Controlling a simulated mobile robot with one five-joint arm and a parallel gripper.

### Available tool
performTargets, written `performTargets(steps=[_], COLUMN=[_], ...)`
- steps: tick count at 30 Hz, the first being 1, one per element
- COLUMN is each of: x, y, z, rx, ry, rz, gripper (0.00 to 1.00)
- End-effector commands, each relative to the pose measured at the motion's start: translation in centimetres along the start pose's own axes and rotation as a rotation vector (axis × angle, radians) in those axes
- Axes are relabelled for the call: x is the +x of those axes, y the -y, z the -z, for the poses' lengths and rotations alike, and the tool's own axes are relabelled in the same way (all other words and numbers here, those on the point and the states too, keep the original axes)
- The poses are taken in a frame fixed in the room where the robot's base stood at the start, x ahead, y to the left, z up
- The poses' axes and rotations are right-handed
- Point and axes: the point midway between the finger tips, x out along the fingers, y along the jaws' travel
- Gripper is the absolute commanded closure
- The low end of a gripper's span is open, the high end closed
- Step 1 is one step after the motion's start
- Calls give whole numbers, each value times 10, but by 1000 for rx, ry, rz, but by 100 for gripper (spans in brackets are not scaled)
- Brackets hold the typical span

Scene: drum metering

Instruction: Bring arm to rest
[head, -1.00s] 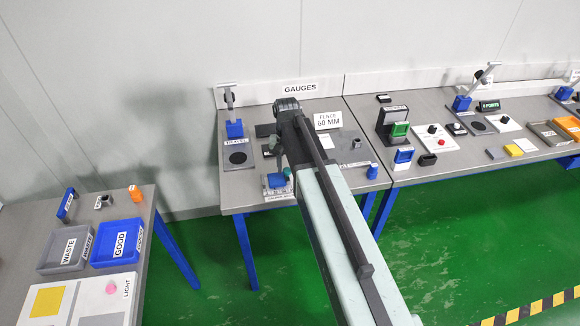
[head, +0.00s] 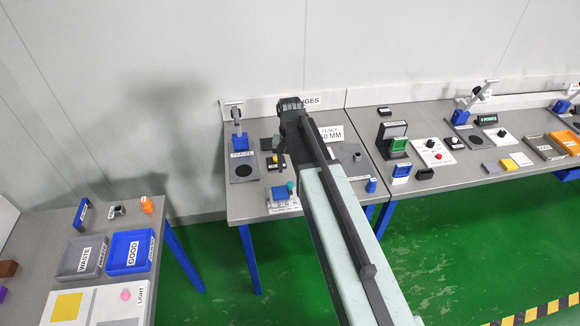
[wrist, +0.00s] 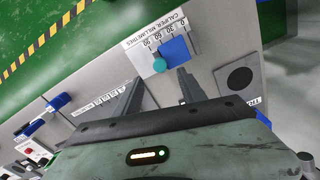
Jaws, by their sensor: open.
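My gripper (wrist: 155,93) shows in the wrist view as two dark tapered fingers, spread apart with nothing between them. In the head view my arm reaches out over the gauge table (head: 240,208), and its dark end hides part of that table and of the GAUGES sign. The caliper, a blue block (wrist: 174,49) with a teal knob (wrist: 159,65) on a white millimetre scale, lies just beyond the fingers in the wrist view. In the head view the caliper (head: 279,194) sits near the front edge of the gauge table, left of my arm.
A blue GOOD tray (head: 148,238) and a grey WASTE tray (head: 70,272) stand on the left table. A travel gauge (head: 238,142) stands at the gauge table's back left. The right table (head: 420,187) holds several devices. Green floor is clear between the left and gauge tables.

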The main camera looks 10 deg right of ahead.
Motion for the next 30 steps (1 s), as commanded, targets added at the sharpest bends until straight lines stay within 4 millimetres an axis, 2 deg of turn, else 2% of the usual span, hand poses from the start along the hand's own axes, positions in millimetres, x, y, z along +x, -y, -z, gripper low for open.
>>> performTargets(steps=[7, 10, 14, 16, 21, 24, 30], x=[0, 11, 27, 34, 39, 37, 37], y=[-1, -6, -29, -41, -63, -66, -64], z=[0, 1, -40, -67, -123, -138, -132], rx=[1, 8, 13, -16, -137, -219, -265], ry=[0, 0, 0, 0, 0, 0, 0], rz=[0, 0, 0, 0, 0, 0, 0], gripper=[52, 52, 52, 52, 52, 52, 52])
